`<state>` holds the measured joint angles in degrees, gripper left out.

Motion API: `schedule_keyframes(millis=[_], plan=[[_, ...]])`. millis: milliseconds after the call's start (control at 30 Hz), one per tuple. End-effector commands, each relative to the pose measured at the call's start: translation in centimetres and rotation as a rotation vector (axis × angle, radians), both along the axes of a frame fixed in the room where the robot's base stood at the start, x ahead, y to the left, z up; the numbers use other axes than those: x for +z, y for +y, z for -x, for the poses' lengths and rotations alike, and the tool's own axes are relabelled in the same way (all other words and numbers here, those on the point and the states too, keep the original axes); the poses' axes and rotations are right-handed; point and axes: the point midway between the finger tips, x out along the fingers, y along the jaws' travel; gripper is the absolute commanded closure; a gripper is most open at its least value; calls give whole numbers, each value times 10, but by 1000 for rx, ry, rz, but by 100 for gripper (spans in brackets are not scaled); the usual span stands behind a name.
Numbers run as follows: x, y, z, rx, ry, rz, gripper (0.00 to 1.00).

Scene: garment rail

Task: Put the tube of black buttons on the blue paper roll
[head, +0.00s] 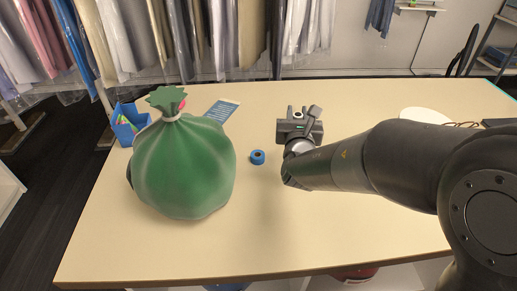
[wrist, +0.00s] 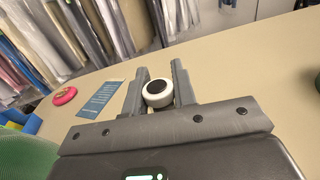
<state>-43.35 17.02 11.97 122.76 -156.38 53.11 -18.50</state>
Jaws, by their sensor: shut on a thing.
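My gripper (head: 299,118) is over the table, right of and behind the blue paper roll. In the wrist view its two fingers (wrist: 158,92) are closed around the tube of black buttons (wrist: 156,87), a short white cylinder with a dark round end. The tube also shows small between the fingers in the head view (head: 298,114). The blue paper roll (head: 258,157) stands on the table, a small blue ring with a dark centre and brownish inner ring. It is between the green sack and my gripper, apart from both. I cannot see the roll in the wrist view.
A large tied green sack (head: 185,170) stands left of the roll. Behind it are a blue box (head: 127,124), a blue printed card (head: 221,110) and a pink round thing (wrist: 64,96). A white disc (head: 425,116) lies at right. The table front (head: 270,230) is clear.

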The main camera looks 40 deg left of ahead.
Motion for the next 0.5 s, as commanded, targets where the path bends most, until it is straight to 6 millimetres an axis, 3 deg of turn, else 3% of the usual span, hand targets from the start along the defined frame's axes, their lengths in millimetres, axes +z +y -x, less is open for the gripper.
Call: schedule_keyframes(millis=[300,500], plan=[[-43,65,27,6,3,2,97],[-62,95,39,4,1,2,97]])
